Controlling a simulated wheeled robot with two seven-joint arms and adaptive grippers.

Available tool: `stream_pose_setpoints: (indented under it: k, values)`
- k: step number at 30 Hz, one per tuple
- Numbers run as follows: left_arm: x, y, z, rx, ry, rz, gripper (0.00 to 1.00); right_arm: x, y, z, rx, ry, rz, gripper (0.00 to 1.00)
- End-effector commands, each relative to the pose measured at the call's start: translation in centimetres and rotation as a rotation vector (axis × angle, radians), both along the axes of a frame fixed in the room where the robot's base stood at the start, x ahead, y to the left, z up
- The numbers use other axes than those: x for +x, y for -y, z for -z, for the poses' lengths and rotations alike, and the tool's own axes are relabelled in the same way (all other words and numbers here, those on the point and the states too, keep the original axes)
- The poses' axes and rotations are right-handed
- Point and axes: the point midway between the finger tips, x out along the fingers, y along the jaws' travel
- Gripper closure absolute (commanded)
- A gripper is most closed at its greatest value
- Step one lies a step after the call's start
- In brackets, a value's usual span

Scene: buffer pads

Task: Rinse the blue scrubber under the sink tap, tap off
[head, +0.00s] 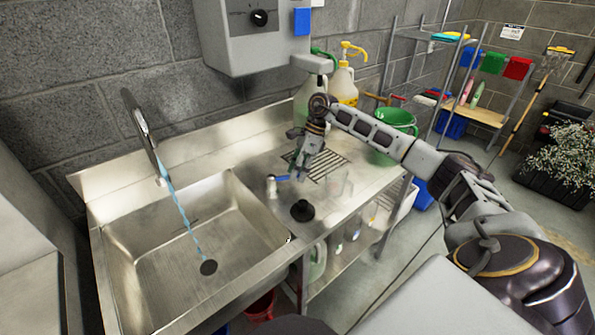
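The curved sink tap (139,122) stands at the back left of the steel sink (135,240). A blue stream of water (180,210) runs from it into the basin, close to the dark drain (208,267). A short metal post with a blue lever (271,186) stands on the counter right of the basin. My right gripper (299,179) points down just right of the blue lever; I cannot tell whether they touch or whether its fingers are closed. I cannot pick out the blue scrubber with certainty. My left gripper is not in view.
A round black piece (302,211) sits on the counter's front part. A slotted drain area (328,164), jugs with pumps (342,84) and a green bucket (393,138) are behind my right gripper. A grey wall unit (250,45) hangs above. The basin looks empty apart from water.

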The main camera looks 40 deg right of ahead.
Motion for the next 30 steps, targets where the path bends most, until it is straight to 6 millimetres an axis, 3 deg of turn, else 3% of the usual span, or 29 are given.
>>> stream_pose_setpoints:
  k: [11, 30]
  values:
    - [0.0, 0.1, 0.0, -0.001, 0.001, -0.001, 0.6, 0.1, 0.9, -2.0, 0.0, 0.002, 0.001, 0.64]
    - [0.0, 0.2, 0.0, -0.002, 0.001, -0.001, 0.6, 0.1, 4.6, -9.8, 0.001, 0.002, 0.001, 0.64]
